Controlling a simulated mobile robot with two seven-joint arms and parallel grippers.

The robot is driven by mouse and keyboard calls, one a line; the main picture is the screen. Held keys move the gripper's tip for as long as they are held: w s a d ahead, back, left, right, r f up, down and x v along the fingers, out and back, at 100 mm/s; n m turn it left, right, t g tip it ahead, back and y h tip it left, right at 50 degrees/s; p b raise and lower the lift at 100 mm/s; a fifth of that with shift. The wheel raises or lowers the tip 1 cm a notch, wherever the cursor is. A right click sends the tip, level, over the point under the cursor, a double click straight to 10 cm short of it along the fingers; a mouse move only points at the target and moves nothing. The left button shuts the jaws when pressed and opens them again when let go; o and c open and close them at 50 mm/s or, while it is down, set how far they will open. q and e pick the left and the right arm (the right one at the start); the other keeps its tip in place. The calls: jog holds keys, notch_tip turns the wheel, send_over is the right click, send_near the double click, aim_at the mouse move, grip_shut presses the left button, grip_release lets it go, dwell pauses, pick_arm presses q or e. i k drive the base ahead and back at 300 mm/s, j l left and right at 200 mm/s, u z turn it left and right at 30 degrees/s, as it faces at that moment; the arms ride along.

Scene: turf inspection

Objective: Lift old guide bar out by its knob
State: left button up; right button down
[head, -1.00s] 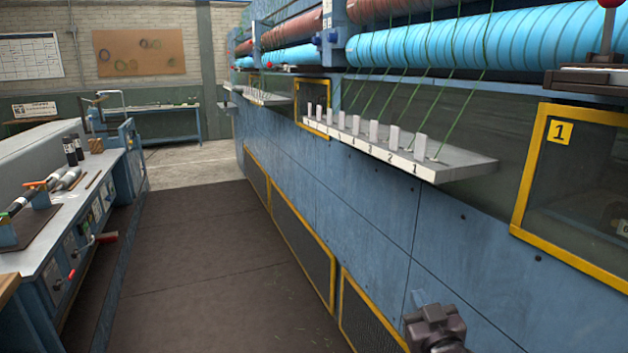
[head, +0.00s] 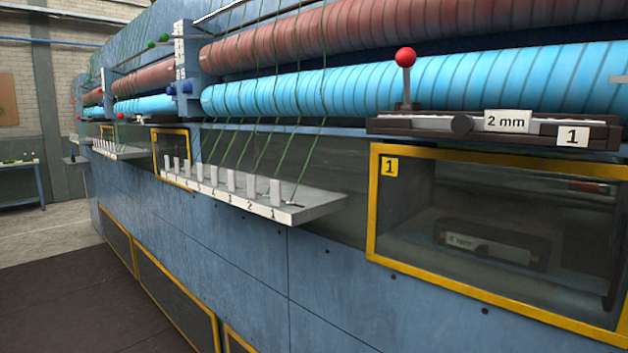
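A dark guide bar (head: 494,127) with a "2 mm" label and a "1" tag lies on the ledge of the blue machine at the upper right. A red ball knob (head: 405,57) stands upright on a short post near its left end. Another dark bar (head: 487,241), labelled what looks like "4 mm", sits behind the clear window of the yellow-framed compartment marked 1 (head: 389,167). It is partly dimmed by the glass. Neither gripper is in the head view now.
A grey shelf (head: 318,207) with numbered white blocks and green yarns juts out from the machine, left of the compartment. Blue and red rollers (head: 330,95) run above. Dark floor (head: 80,300) is clear at the lower left.

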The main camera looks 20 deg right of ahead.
aim_at(513, 122)
jog(key=z, duration=1.45)
